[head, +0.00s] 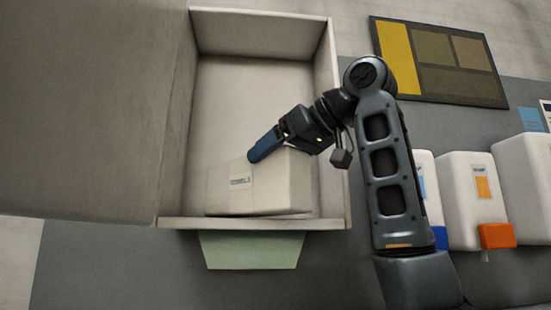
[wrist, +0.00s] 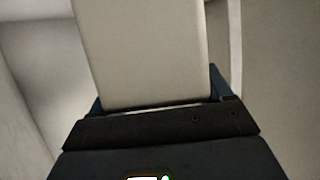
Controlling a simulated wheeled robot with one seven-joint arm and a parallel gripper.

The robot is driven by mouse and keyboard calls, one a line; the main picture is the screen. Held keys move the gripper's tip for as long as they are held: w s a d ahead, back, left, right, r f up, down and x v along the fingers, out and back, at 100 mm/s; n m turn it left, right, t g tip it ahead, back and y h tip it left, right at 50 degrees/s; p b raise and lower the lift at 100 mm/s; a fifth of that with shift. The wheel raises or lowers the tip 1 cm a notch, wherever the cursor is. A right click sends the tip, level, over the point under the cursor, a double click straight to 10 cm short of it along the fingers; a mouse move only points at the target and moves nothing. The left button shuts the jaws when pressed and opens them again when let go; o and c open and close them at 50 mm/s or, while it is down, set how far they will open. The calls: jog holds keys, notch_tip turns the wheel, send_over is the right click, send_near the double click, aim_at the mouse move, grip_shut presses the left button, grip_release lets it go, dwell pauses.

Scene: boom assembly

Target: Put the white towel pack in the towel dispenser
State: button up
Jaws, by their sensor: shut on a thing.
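The white towel pack (head: 232,190) is a pale block with a small printed label. It sits inside the open towel dispenser (head: 338,110), low in the box near its bottom edge. My gripper (head: 262,148) reaches in from the right, its blue fingers at the pack's top, shut on the pack. In the wrist view the pack (wrist: 145,50) fills the middle, between the fingers, and hides most of the fingertips. Whether the pack rests fully on the dispenser's floor cannot be told.
The dispenser's large door (head: 80,110) stands open to the left. A pale green sheet (head: 250,250) hangs below the box. Several white wall dispensers stand to the right, one with an orange part (head: 497,236). A framed board (head: 440,62) hangs at the upper right.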

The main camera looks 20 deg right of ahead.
jog(key=shift+f, duration=0.25)
jog(key=o, duration=1.6)
jog(key=shift+o, duration=0.2)
jog(key=b+v, duration=0.2)
jog(key=v, duration=1)
jog(key=shift+f, duration=0.1)
